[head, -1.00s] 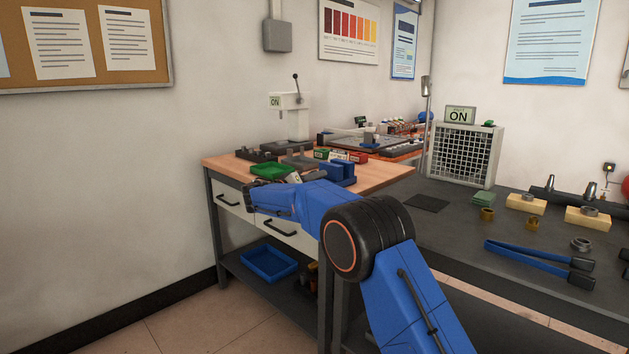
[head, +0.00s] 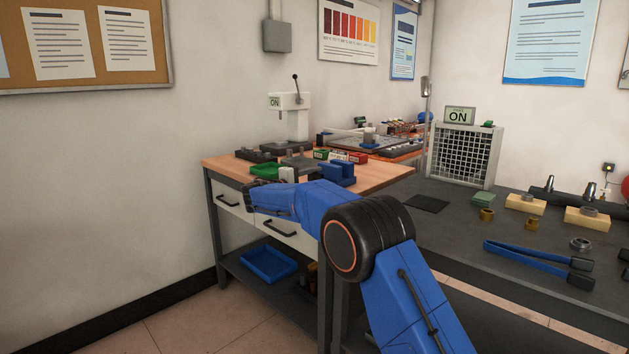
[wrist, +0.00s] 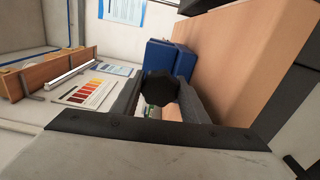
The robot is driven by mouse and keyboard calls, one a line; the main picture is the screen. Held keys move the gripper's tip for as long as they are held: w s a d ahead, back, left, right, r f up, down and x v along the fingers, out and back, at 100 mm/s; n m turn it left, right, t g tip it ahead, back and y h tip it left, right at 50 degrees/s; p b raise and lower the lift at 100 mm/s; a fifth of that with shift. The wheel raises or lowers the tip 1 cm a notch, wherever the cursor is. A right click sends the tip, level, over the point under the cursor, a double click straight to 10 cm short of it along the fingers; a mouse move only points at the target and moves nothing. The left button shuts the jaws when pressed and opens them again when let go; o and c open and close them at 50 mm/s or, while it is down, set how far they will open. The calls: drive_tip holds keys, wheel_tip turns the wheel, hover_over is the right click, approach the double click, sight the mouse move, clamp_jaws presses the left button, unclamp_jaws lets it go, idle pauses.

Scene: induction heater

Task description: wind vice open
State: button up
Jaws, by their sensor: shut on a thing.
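The blue vice (head: 337,172) stands near the front edge of the wooden bench in the head view. Its blue jaws (wrist: 168,58) also show just beyond my fingers in the wrist view. A black lobed knob (wrist: 160,88) on the near side of the vice sits between my two fingers. My gripper (wrist: 160,96) is shut on this knob. In the head view, my blue arm hides the knob and most of my gripper. I cannot tell how wide the vice jaws stand apart.
A white press (head: 291,120) stands behind. A dark table (head: 440,228) with tongs (head: 535,254) is at the right.

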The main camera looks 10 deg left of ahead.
drive_tip(key=n, duration=0.5)
drive_tip(key=shift+a+n, duration=0.1)
drive_tip(key=shift+n, duration=0.2)
drive_tip(key=n, duration=0.5)
drive_tip(key=shift+n, duration=0.3)
drive_tip(key=o, duration=1)
drive_tip(key=v, duration=1.7)
drive_tip(key=shift+s+a, duration=0.15)
